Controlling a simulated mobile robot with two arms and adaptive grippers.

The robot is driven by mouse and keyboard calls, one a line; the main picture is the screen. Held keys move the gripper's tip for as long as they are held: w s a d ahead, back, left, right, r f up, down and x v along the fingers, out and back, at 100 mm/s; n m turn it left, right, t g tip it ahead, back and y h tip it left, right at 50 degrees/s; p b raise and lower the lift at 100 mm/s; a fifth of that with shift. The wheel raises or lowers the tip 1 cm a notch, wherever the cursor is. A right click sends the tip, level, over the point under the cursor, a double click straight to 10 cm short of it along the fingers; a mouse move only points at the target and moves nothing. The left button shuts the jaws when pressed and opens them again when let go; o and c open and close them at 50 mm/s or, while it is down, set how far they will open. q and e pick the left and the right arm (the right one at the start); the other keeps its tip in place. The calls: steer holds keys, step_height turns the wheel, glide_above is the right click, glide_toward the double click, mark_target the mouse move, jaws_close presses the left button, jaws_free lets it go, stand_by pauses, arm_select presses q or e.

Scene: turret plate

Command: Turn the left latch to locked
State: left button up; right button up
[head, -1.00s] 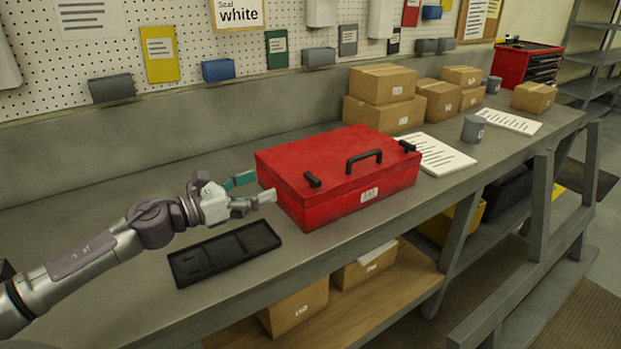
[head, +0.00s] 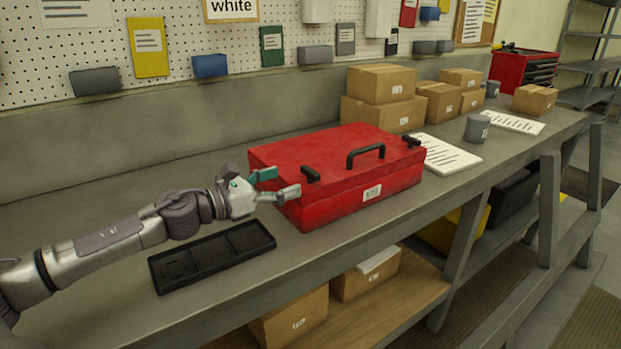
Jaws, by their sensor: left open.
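A closed red toolbox (head: 347,207) sits on the grey workbench, with a black handle (head: 365,152) on its lid. The left latch (head: 311,174) is a small black piece at the lid's front left edge. A second black latch (head: 411,141) is at the right end. My left gripper (head: 279,185) is open, with its fingers at the toolbox's left front corner, just left of the left latch and pointing toward it. No contact with the latch can be made out. My right gripper is not in view.
Cardboard boxes (head: 381,115) are stacked behind the toolbox. A white paper (head: 447,153) and a grey cup (head: 477,128) are to its right. The bench's front edge runs close before the toolbox.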

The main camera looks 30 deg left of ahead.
mark_target(307, 173)
arm_select(q)
steer(key=shift+b+x, duration=0.35)
steer(key=shift+x, duration=0.6)
steer(key=shift+w+r+p, duration=0.2)
steer(key=shift+r+p, duration=0.1)
steer(key=shift+p, duration=0.05)
steer(key=shift+p+x, duration=0.6)
steer(key=shift+x, duration=0.45)
steer(key=shift+w+d+r+p, duration=0.1)
steer(key=shift+w+p, duration=0.2)
steer(key=shift+p, duration=0.05)
steer(key=shift+w+d+p, duration=0.2)
steer(key=shift+w+p, duration=0.3)
steer(key=shift+w, duration=0.1)
steer(key=shift+w+d+f, duration=0.25)
steer(key=shift+w, duration=0.2)
